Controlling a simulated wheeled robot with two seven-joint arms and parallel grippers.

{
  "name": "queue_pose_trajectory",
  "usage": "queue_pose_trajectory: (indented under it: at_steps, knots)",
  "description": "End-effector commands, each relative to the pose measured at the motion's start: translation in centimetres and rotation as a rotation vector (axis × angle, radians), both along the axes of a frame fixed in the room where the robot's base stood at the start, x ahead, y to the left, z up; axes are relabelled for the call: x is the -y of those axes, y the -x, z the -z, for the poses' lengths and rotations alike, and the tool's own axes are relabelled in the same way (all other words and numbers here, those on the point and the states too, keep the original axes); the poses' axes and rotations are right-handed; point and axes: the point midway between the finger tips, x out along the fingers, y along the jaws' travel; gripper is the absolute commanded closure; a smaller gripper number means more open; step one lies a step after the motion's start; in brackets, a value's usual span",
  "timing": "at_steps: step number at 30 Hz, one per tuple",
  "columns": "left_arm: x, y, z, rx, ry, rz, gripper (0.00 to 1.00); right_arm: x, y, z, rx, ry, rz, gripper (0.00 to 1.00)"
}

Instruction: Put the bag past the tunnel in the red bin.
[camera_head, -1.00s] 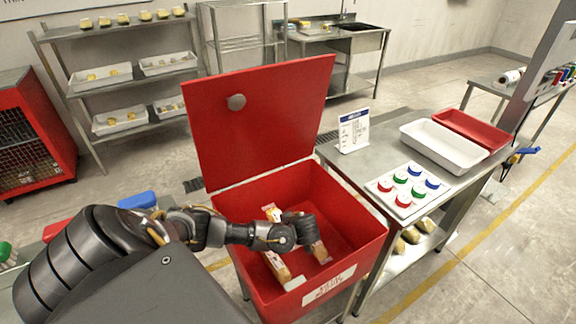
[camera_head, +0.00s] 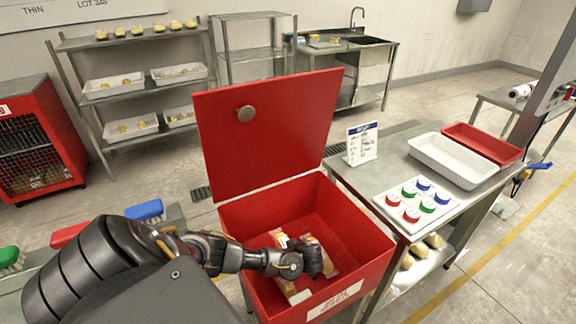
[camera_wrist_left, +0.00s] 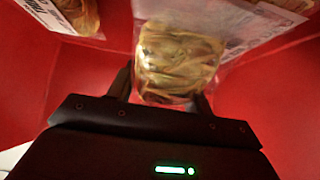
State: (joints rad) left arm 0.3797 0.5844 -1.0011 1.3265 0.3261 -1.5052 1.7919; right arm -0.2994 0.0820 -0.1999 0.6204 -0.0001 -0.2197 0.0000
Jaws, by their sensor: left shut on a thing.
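The red bin (camera_head: 376,243) stands open in the head view, its lid (camera_head: 265,130) raised at the back. My left gripper (camera_head: 322,262) is down inside the bin. In the left wrist view, the clear bag with yellow-brown contents (camera_wrist_left: 178,62) sits between the fingers of my left gripper (camera_wrist_left: 168,88), which is shut on it. Other bags lie in the bin near it, one at the left of the wrist view (camera_wrist_left: 78,14) and one partly visible at its upper right (camera_wrist_left: 245,25). My forearm and hand hide part of the bin floor. My right gripper is out of view.
Red and blue items (camera_head: 145,210) lie left of the bin. Shelves (camera_head: 125,85) stand behind.

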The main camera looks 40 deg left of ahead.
Motion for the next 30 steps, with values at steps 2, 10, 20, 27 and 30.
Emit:
queue_pose_trajectory:
  at_steps: [2,10,20,27,30]
  knots:
    - [0.0,0.0,0.2,0.001,0.000,-0.001,0.84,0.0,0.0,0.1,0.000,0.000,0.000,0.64]
    - [0.0,0.0,1.0,0.000,0.000,0.000,0.84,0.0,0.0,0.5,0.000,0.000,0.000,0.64]
    - [0.0,0.0,1.2,0.000,0.000,0.000,0.29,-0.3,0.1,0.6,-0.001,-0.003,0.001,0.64]
    - [0.0,0.0,1.1,0.000,0.000,0.000,0.28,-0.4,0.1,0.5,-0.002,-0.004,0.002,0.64]
    - [0.0,0.0,0.7,0.001,0.000,0.001,0.28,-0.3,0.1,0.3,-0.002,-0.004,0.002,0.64]
